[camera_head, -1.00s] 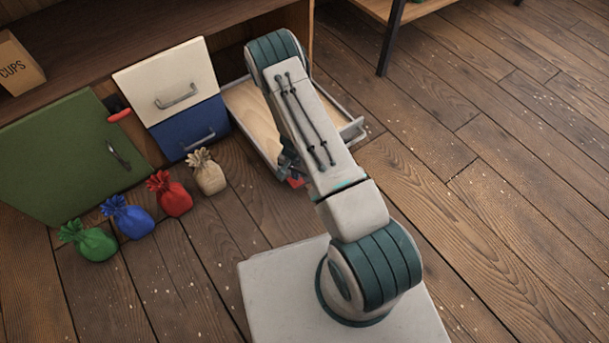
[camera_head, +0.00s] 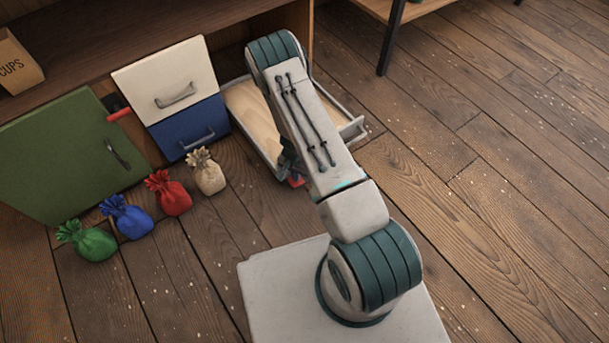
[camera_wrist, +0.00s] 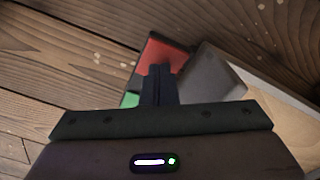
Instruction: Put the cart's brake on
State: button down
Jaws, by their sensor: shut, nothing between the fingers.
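The cart (camera_head: 247,104) is low, with a pale wooden deck and a grey rim; it stands partly behind my arm in the head view. In the wrist view its deck and rim (camera_wrist: 270,88) show at the right. A red pedal-like piece (camera_wrist: 166,52) sits beside a grey block at the cart's end, with a green piece (camera_wrist: 130,100) nearer. My gripper (camera_wrist: 158,72) is shut and empty, its fingertips over or against the red piece; contact cannot be told. In the head view my gripper (camera_head: 287,158) is mostly hidden by my arm, with the red piece (camera_head: 297,183) just below it.
Green (camera_head: 88,241), blue (camera_head: 128,218), red (camera_head: 169,193) and beige (camera_head: 206,172) sacks stand on the floor at left. Behind them are a green door (camera_head: 65,160) and a cream drawer (camera_head: 160,80) above a blue drawer (camera_head: 190,130). The floor at right is clear.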

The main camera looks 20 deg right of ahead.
jog(key=shift+f+b, duration=0.7)
jog(key=shift+f, duration=0.2)
jog(key=shift+r, duration=0.1)
jog(key=shift+r+p, duration=2.45)
jog(key=shift+r, duration=1.05)
